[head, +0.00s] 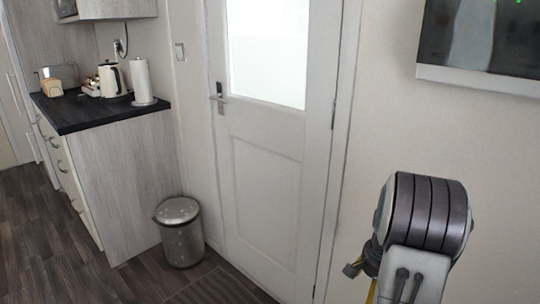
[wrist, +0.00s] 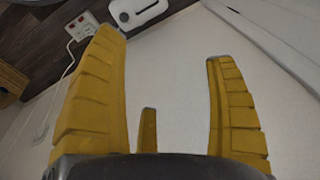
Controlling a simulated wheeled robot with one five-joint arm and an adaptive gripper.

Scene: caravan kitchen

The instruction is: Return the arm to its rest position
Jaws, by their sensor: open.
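My gripper (wrist: 160,85) shows in the wrist view with its yellow fingers spread wide. It is open, and nothing is between the fingers. Beyond the fingers is a plain pale surface. In the head view, a grey and dark banded part of my arm stands at the lower right, in front of the pale wall. Only a little yellow shows beside it there, and the fingertips are hidden.
A white door (head: 268,165) stands in the middle, with a lidded metal bin (head: 180,232) beside it. A dark counter (head: 85,112) at the left holds a kettle (head: 111,80) and a paper roll (head: 142,82). A screen (head: 480,40) hangs at upper right. Floor is clear at left.

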